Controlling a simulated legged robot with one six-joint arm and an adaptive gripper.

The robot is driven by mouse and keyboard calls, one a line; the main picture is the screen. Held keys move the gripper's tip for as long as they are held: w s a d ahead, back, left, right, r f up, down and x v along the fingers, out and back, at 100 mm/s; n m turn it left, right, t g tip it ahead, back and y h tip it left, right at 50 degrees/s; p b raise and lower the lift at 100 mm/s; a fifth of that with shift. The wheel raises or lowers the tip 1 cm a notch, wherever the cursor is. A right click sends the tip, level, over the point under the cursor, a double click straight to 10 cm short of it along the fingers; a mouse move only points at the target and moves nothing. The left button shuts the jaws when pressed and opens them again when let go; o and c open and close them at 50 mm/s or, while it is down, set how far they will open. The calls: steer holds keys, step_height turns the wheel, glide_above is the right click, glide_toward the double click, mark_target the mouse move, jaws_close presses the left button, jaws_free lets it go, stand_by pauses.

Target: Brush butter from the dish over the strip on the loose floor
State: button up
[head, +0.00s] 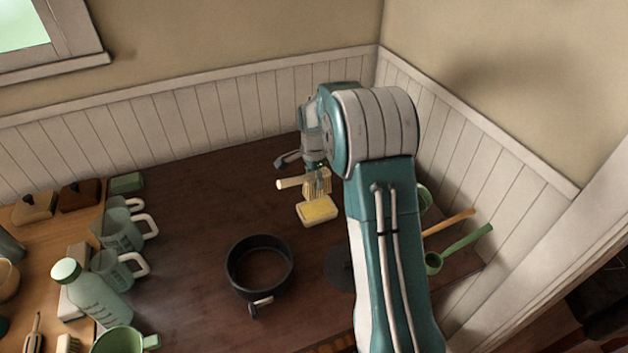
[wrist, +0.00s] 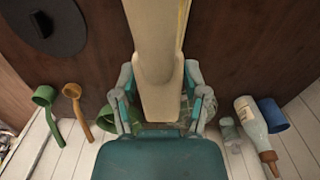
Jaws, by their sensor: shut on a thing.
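My gripper (head: 312,168) is shut on a pale brush (head: 290,183), whose bristles hang near the dish. The brush (wrist: 158,60) fills the middle of the wrist view between the fingers. The butter dish (head: 317,211), with a yellow top, is on the dark table just below and in front of the brush; whether the bristles touch it I cannot tell. The loose floor, a dark disc (head: 338,268), lies flat and is partly hidden by my arm. It shows at upper left in the wrist view (wrist: 60,40), with a small dark oval strip (wrist: 42,24) on it.
A dark ring pan (head: 259,268) with a clasp stands left of the disc. Mugs (head: 122,230), a green bottle (head: 93,290) and boxes line the left side. Green and orange ladles (head: 455,250) lie at the right by the wall. The table behind the pan is clear.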

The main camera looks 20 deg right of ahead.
steer(key=s+d+f, duration=0.1)
steer(key=s+d, duration=0.1)
steer(key=s, duration=0.6)
steer(key=s+d+f, duration=0.2)
steer(key=s, duration=0.6)
step_height(320, 180, down, 5)
steer(key=shift+s+a+f, duration=0.1)
steer(key=shift+a+f, duration=0.05)
steer(key=shift+f, duration=0.05)
steer(key=d, duration=0.2)
steer(key=shift+w+d, duration=0.2)
steer(key=shift+d, duration=0.15)
steer(key=shift+a, duration=0.65)
steer(key=shift+s+a, duration=0.2)
steer(key=shift+a, duration=0.7)
steer(key=shift+s+a, duration=0.15)
steer(key=shift+a, duration=0.75)
steer(key=shift+w+d+r, duration=0.1)
steer(key=shift+w+d, duration=0.1)
steer(key=shift+d, duration=1)
